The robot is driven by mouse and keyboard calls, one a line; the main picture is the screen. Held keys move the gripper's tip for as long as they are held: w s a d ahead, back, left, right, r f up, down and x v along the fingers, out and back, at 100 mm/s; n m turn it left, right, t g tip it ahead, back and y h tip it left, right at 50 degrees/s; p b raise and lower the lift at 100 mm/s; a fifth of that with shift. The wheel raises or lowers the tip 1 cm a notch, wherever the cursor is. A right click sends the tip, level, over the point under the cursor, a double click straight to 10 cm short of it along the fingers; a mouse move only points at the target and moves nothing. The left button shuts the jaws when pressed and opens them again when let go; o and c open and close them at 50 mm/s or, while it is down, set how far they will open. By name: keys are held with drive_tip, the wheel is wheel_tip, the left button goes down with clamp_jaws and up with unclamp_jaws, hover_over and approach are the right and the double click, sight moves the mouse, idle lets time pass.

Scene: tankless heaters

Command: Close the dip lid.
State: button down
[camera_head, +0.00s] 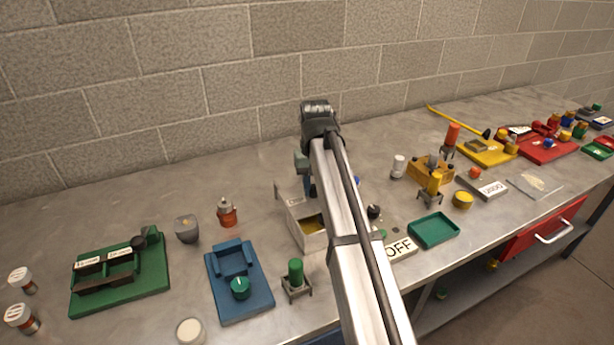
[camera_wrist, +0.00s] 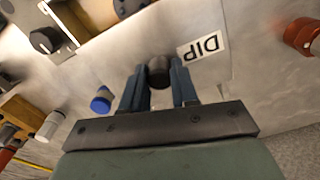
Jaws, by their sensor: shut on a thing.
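The pale dip box (camera_head: 314,242) stands left of my arm in the head view, its top partly open on a yellowish inside. The lid (camera_wrist: 203,47), a grey panel labelled DIP, fills the middle of the wrist view. A dark round knob (camera_wrist: 158,72) on it sits between my fingers. My gripper (camera_wrist: 157,84) is shut on this knob. In the head view my gripper (camera_head: 304,168) is at the back of the box, and my arm hides most of the lid. Part of the open box (camera_wrist: 98,12) shows at the top of the wrist view.
A green-knobbed post (camera_head: 296,272) and blue fixture (camera_head: 240,283) stand left of the box. A red canister (camera_head: 227,213) is behind them. An OFF plate (camera_head: 401,249) and green tray (camera_head: 433,230) lie to the right. The block wall (camera_head: 200,80) is behind.

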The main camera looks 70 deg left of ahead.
drive_tip(key=d, duration=0.6)
drive_tip(key=shift+d, duration=0.1)
drive_tip(key=c, duration=0.9)
unclamp_jaws()
drive_tip(key=shift+o, duration=0.2)
drive_tip(key=shift+r, duration=0.5)
wheel_tip(320, 180, up, 13)
drive_tip(key=shift+f, duration=0.15)
